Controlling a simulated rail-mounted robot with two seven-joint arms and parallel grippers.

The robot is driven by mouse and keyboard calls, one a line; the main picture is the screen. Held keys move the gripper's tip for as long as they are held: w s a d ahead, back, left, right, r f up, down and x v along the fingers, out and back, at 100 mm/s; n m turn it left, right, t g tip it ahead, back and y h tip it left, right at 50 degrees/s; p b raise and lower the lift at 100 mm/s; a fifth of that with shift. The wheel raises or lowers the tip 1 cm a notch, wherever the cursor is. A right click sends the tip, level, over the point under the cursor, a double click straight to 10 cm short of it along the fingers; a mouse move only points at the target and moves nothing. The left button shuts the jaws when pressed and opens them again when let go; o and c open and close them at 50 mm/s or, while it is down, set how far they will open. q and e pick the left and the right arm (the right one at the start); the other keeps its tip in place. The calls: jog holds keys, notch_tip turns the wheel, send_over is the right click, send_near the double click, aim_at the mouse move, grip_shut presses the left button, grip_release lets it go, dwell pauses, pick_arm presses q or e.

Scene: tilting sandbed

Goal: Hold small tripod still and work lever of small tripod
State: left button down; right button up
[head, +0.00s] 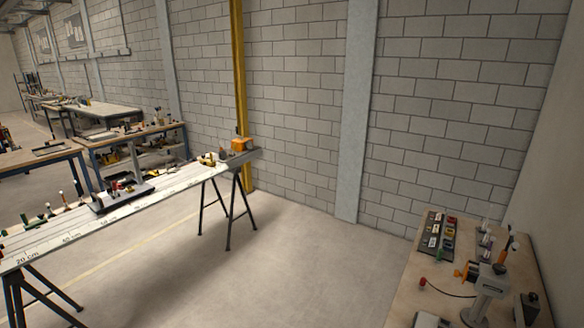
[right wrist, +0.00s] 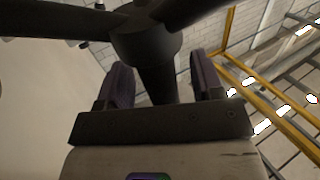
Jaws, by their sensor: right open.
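In the right wrist view a dark thing, which looks like the small tripod (right wrist: 146,42), fills the upper middle very close up. It has a round hub with thick legs spreading left and up right. A dark post runs from the hub down between the fingers of my right gripper (right wrist: 160,63). The gripper is open, with one purple-grey finger on each side of the post. I cannot tell whether either finger touches it. I cannot make out a lever. I cannot pick out the tripod in the head view, and neither gripper shows there.
A long pale beam (head: 128,205) on dark trestles (head: 233,215) crosses the left of the head view, with small items on it. A cluttered wooden bench (head: 405,290) stands at lower right. The concrete floor (head: 310,270) between them is clear.

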jog(key=shift+s, duration=0.1)
